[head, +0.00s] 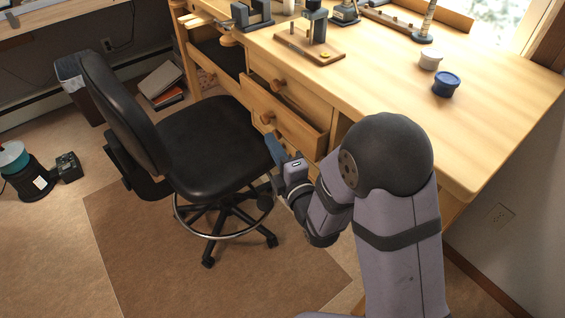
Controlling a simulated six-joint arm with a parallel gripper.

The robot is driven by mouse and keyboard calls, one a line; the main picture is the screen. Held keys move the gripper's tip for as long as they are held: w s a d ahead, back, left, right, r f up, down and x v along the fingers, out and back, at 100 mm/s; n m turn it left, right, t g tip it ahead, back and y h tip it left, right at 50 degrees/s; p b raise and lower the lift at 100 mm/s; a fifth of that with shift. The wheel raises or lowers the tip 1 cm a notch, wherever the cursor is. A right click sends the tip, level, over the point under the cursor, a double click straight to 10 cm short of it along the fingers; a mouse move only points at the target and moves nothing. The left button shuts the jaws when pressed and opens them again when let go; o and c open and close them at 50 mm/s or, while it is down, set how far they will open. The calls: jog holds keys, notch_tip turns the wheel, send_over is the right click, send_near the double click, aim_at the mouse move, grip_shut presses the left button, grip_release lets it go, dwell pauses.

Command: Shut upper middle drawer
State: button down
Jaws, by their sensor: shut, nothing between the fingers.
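The wooden workbench has a stack of drawers below its top. One drawer (285,121) is pulled out, with its front standing clear of the bench and a round wooden knob on it. Above it, a drawer front with a round knob (279,85) looks flush with the bench. I cannot tell for certain which one is the upper middle drawer. My gripper (275,148) is shut and empty, with blue fingers just below and in front of the pulled-out drawer. Whether it touches the drawer front is not clear. My arm hides the bench's lower right part.
A black swivel chair (210,145) stands close left of my gripper. On the bench top (390,95) are a blue jar (446,84), a white jar (430,59) and a wooden tool base (309,46). A bin (75,88) and books (162,84) are on the floor.

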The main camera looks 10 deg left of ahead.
jog(key=p+v, duration=0.6)
jog(key=p, duration=0.2)
jog(key=shift+s+p, duration=0.15)
jog(key=shift+p, duration=0.2)
